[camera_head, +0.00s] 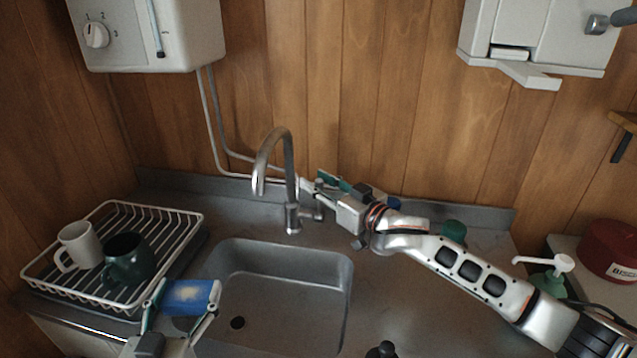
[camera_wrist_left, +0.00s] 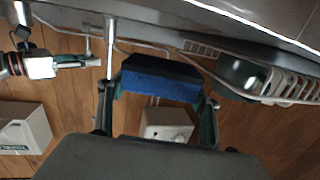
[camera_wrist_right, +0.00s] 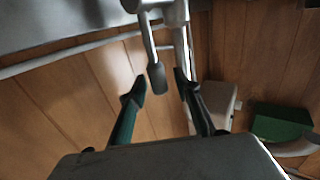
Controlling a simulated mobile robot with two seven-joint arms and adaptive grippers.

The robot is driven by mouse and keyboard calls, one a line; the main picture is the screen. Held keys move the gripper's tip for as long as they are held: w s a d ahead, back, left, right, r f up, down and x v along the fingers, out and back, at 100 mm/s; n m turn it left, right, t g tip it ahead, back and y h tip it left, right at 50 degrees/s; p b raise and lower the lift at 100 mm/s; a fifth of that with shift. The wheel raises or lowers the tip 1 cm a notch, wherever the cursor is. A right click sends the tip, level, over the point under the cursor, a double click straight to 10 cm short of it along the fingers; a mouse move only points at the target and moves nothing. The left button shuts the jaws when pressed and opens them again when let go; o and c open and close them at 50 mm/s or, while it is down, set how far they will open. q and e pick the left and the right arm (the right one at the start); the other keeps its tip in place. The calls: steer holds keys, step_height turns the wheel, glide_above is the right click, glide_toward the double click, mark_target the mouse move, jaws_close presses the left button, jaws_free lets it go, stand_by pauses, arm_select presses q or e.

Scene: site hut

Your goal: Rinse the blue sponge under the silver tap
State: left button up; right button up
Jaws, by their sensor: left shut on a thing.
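The blue sponge (camera_head: 190,296) is gripped between the fingers of my left gripper (camera_head: 183,306), over the left front edge of the sink basin (camera_head: 335,270). In the left wrist view the sponge (camera_wrist_left: 160,88) shows a blue face and a dark layer. The silver tap (camera_head: 290,180) stands behind the basin, its curved spout pointing down; no water shows. My right gripper (camera_head: 308,187) is close beside the tap's upright. In the right wrist view its fingers (camera_wrist_right: 159,90) are open and apart, with the tap's lever (camera_wrist_right: 156,75) appearing between them; contact cannot be told.
A white dish rack (camera_head: 190,228) with a white mug (camera_head: 80,245) and a dark green mug (camera_head: 128,262) stands left of the basin. A white water heater (camera_head: 150,40) hangs above. A soap pump bottle (camera_head: 555,275) and a red tin (camera_head: 610,250) stand at the right.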

jaws_close()
arm_select(q)
steer(key=shift+f+b, duration=0.5)
steer(key=shift+f, duration=0.05)
arm_select(e)
steer(key=shift+s+a+f, duration=0.1)
steer(key=shift+s+f, duration=0.15)
steer(key=shift+s, duration=0.15)
arm_select(q)
steer(key=shift+f+b, duration=0.35)
steer(key=shift+f, duration=0.05)
arm_select(e)
steer(key=shift+s+r+n+t+y, duration=0.1)
steer(key=shift+s+n+t+y, duration=0.2)
steer(key=shift+n, duration=0.3)
steer(key=shift+r, duration=0.1)
arm_select(q)
steer(key=shift+r, duration=0.1)
arm_select(e)
jaws_free()
